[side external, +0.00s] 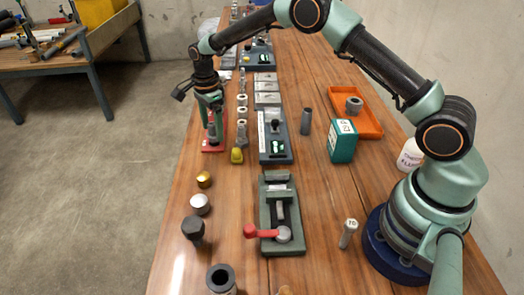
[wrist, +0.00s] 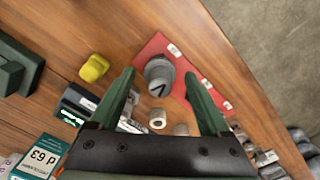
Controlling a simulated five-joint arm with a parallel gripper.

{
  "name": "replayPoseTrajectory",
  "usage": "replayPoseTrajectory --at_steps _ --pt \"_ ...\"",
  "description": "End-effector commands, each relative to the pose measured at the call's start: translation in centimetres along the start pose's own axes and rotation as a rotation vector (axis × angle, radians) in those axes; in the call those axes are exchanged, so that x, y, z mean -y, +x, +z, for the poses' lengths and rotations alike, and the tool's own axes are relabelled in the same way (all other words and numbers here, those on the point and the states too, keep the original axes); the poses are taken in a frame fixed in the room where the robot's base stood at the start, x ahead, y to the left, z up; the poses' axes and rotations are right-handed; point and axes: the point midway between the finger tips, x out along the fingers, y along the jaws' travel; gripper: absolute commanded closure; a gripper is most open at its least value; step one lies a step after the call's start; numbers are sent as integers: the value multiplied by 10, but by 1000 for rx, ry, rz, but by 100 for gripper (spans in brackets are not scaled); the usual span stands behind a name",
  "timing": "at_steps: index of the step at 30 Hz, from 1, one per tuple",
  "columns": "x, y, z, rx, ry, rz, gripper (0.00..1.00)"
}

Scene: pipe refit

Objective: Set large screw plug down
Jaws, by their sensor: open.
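A grey round plug with a dark mark on its top, which looks like the large screw plug (wrist: 159,73), stands on a red mat (wrist: 196,62) in the wrist view. My gripper (wrist: 159,76) is open, with one green finger on each side of the plug and a visible gap to each. In the side view my gripper (side external: 212,113) points down over the red mat (side external: 213,148) near the table's left edge. The plug is mostly hidden between the fingers there.
A row of small metal fittings (side external: 242,112) stands just right of the mat, with a yellow plug (side external: 237,155) in front. A green vise with a red handle (side external: 281,215), an orange tray (side external: 368,127) and a green box (side external: 342,142) stand farther right.

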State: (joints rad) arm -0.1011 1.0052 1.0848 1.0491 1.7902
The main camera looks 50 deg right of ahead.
Motion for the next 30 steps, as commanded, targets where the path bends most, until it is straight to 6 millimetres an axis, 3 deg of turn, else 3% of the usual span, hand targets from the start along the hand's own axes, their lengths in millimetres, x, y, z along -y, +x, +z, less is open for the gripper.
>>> replayPoseTrajectory --at_steps 12,22,26,30 --pt "1 -83 0 1 0 -4 20" --pt "-2 -115 -2 2 -26 -10 20" --pt "-13 -141 -8 6 -140 -45 20" --pt "-37 -178 -20 3 -345 -109 20"
